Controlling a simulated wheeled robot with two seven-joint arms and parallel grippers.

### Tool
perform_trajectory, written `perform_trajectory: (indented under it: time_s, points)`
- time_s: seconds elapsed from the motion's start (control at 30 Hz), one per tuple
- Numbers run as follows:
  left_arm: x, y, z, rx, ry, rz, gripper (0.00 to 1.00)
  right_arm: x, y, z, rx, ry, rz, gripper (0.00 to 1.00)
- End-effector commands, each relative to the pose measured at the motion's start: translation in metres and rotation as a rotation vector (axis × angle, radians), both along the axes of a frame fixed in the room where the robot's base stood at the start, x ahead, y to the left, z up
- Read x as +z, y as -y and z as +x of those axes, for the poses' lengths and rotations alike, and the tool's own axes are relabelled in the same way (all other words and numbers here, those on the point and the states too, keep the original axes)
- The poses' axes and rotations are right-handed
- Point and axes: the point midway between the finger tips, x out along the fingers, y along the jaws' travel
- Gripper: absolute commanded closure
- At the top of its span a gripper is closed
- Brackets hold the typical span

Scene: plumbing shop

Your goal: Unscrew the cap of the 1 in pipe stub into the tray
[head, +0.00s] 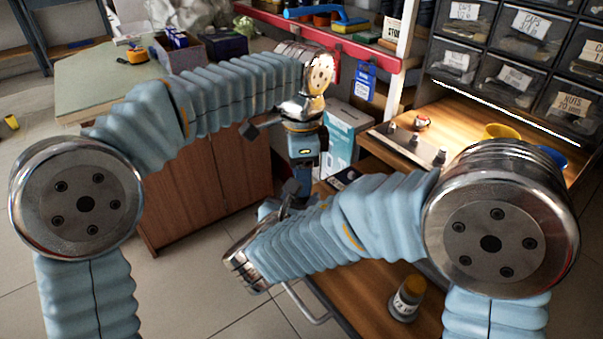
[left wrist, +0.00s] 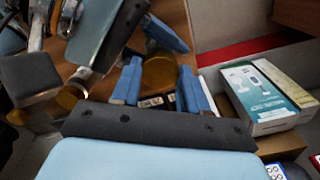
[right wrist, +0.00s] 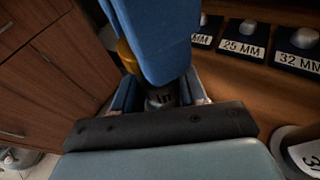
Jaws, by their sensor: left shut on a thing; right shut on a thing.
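My left gripper (head: 300,180) points down in the middle of the head view. In the left wrist view (left wrist: 158,85) its blue fingers are shut on a brass-coloured cap (left wrist: 158,72). My right gripper (head: 287,205) reaches in just below it. The brass cap (right wrist: 128,55) shows just above the stub, partly behind my left gripper. I cannot tell whether the cap is still threaded on. I cannot make out the tray.
Yellow (head: 503,131) and blue (head: 552,158) bowls are behind my right arm. Labelled drawers (head: 515,75) are above. A carton (left wrist: 262,95) lies in a box beside my left gripper.

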Motion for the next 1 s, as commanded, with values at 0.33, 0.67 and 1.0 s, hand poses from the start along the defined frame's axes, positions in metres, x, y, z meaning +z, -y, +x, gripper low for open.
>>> perform_trajectory:
  time_s: [0.33, 0.67, 1.0]
  points:
    - [0.0009, 0.0006, 0.0000, 1.106, 0.001, -0.001, 0.93, -0.0002, 0.0000, -0.0002, 0.000, 0.000, -0.001, 1.00]
    - [0.0016, 0.0006, -0.0001, 2.145, 0.001, -0.001, 0.93, -0.0003, 0.0000, -0.0002, 0.000, 0.000, -0.001, 1.00]
    - [0.0015, -0.0001, 0.0004, 2.547, -0.001, 0.000, 0.93, -0.0003, 0.0000, -0.0002, 0.000, 0.000, -0.001, 1.00]
